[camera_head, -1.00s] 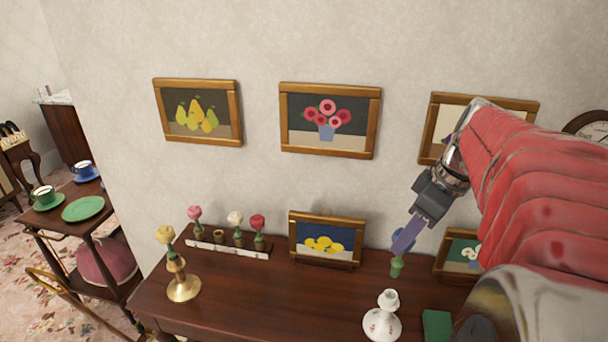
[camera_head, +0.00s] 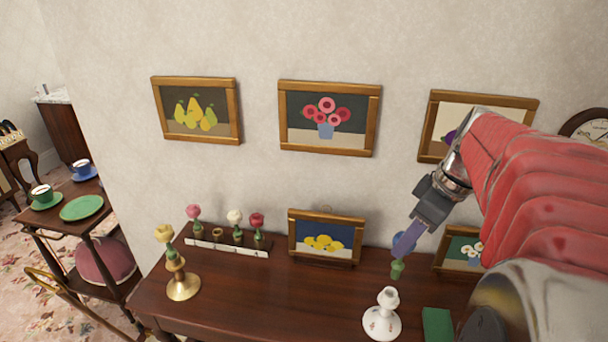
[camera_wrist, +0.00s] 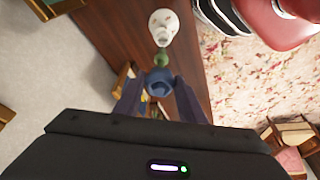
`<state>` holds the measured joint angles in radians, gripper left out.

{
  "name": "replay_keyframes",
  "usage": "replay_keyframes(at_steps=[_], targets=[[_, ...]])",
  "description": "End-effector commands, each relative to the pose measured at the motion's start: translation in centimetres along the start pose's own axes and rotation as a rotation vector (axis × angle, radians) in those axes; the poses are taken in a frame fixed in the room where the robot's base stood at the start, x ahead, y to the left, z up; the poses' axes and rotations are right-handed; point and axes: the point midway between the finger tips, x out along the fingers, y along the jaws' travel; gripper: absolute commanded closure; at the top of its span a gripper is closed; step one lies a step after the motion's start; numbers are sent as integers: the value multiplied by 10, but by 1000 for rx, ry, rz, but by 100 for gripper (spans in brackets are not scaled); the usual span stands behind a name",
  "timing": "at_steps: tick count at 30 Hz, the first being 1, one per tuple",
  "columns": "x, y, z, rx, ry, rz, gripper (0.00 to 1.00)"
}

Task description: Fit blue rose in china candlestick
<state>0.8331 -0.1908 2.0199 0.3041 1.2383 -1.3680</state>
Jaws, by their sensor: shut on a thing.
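The blue rose (camera_head: 399,241) has a green base and is held by my gripper (camera_head: 404,248), which is shut on it. In the head view the rose hangs above the table, partly hidden behind a finger. The white china candlestick (camera_head: 382,316) stands upright on the table, below and slightly left of the rose, and the two are apart there. In the wrist view the blue rose (camera_wrist: 158,82) is between the fingers (camera_wrist: 158,95), its green base pointing toward the candlestick (camera_wrist: 162,25). The candlestick's top faces the rose in that view; the exact gap is hard to tell.
A brass candlestick (camera_head: 183,286) with a yellow rose stands at the table's left. A framed lemon picture (camera_head: 325,239) leans behind. A green block (camera_head: 437,324) lies right of the china candlestick. Bare table (camera_head: 285,290) lies between the candlesticks.

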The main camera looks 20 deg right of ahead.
Motion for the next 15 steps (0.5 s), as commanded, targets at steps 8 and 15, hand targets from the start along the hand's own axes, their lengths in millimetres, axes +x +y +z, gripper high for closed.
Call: replay_keyframes(at_steps=[8,15], targets=[[20,-1,6,-1,-1,-2,80],[35,-1,10,-2,0,-1,80]])
